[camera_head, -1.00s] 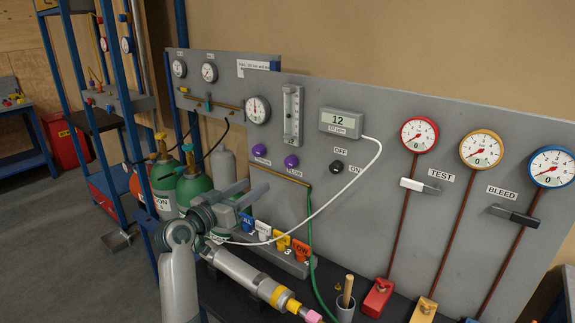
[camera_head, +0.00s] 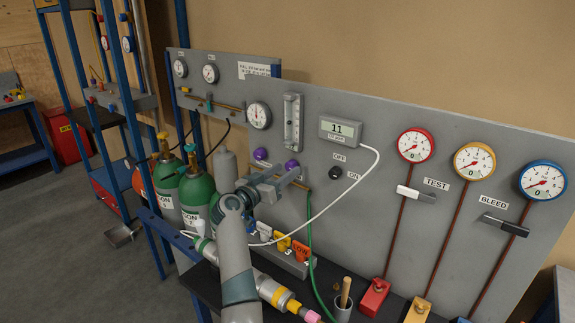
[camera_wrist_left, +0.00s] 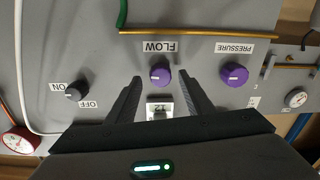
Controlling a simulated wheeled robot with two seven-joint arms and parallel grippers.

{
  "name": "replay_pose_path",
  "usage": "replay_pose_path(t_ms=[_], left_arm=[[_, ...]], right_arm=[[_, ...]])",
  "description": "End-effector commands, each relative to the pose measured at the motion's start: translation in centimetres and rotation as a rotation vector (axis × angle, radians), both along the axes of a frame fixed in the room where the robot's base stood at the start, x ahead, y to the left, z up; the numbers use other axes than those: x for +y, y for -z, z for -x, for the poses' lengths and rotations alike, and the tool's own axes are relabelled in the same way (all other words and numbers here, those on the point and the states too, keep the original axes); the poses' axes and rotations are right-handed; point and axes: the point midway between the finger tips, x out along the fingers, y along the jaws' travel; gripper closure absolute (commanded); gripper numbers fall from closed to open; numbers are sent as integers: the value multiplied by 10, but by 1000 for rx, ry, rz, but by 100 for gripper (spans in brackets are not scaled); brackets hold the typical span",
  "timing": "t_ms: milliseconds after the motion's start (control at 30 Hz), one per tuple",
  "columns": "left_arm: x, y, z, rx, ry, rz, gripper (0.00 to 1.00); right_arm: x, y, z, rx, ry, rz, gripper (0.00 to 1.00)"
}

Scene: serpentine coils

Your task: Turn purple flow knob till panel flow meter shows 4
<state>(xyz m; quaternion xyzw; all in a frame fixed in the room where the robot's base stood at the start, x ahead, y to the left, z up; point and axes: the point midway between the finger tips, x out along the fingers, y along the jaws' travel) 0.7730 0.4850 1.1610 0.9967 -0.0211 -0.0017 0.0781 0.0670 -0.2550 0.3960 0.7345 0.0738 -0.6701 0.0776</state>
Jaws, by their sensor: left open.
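The purple flow knob (camera_head: 292,164) sits on the grey panel. In the left wrist view the flow knob (camera_wrist_left: 160,73), under the FLOW label, appears between the fingertips, with a pale mark on its face. My left gripper (camera_head: 287,177) is open at the knob, fingers toward the panel; contact cannot be told. It also shows in the left wrist view (camera_wrist_left: 159,77). The panel flow meter (camera_head: 292,120) is the upright clear tube above the knob; its reading is too small to tell. My right gripper is not in view.
The purple pressure knob (camera_head: 261,154) is close beside the flow knob. A digital display (camera_head: 341,129) reads 11. A black OFF/ON knob (camera_head: 335,173) and a white hose (camera_head: 338,195) are to the right. Gas cylinders (camera_head: 197,190) stand left of my gripper.

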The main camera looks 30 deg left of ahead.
Motion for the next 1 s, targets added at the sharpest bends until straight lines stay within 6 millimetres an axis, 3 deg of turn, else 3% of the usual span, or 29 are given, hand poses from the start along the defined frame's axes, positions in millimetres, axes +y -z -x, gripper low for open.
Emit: replay_pose_path(t_ms=[233,600,633,800,1000], left_arm=[[-1,-1,-20,0,0,1,53],[-1,0,-24,0,-1,0,53],[-1,0,-24,0,-1,0,55],[-1,0,-24,0,-1,0,94],[-1,1,-23,0,-1,2,94]], right_arm=[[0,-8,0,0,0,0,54],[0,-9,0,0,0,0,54],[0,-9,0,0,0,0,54],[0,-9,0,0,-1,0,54],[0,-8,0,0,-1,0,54]])
